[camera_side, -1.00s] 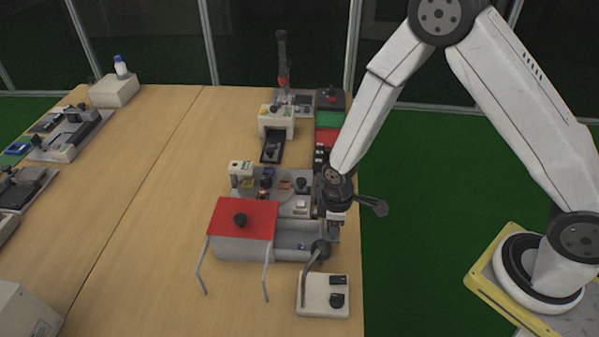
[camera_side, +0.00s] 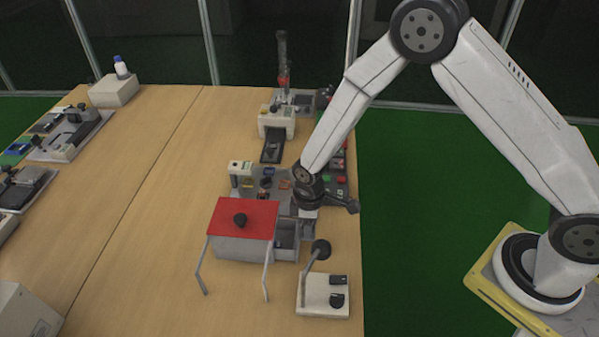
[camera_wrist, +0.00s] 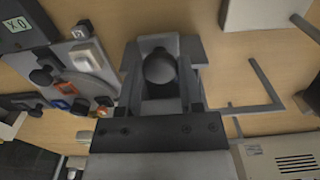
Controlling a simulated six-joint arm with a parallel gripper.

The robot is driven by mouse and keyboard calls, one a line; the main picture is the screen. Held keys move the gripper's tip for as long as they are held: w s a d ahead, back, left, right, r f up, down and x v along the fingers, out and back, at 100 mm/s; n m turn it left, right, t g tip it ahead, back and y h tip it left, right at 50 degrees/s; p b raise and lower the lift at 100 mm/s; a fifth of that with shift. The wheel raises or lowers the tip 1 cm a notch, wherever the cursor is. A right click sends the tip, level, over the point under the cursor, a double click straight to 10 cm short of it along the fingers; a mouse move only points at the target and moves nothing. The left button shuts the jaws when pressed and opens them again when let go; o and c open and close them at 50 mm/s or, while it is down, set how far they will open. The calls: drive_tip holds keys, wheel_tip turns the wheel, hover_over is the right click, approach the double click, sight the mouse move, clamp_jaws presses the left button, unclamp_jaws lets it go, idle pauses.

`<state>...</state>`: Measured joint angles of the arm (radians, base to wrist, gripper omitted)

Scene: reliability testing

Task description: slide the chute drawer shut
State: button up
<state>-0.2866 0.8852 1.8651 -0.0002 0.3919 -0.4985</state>
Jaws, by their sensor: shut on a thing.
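The chute (camera_side: 245,217) has a red sloped top with a black knob, on thin grey legs, in the side view. Its grey drawer (camera_side: 287,240) sticks out a short way on the right. My gripper (camera_side: 307,230) is at the drawer's outer end, its fingertips partly hidden. In the wrist view, my gripper (camera_wrist: 160,75) has its fingers on both sides of a dark round knob (camera_wrist: 160,66), which appears to be the drawer's handle. My gripper is shut on it. The red top cannot be made out in the wrist view.
A white device (camera_side: 324,296) with a black-knobbed lever stands close below the drawer. A plate with small coloured parts (camera_side: 262,182) lies just behind the chute. A white machine (camera_side: 277,120) is farther back. The table's left middle (camera_side: 140,200) is clear.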

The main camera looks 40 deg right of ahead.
drive_tip(key=shift+w+a, duration=1.9)
drive_tip(key=shift+w, duration=0.1)
drive_tip(key=shift+w+a+r, duration=0.1)
drive_tip(key=shift+a, duration=0.05)
drive_tip(key=o, duration=0.7)
drive_tip(key=shift+r, duration=2.45)
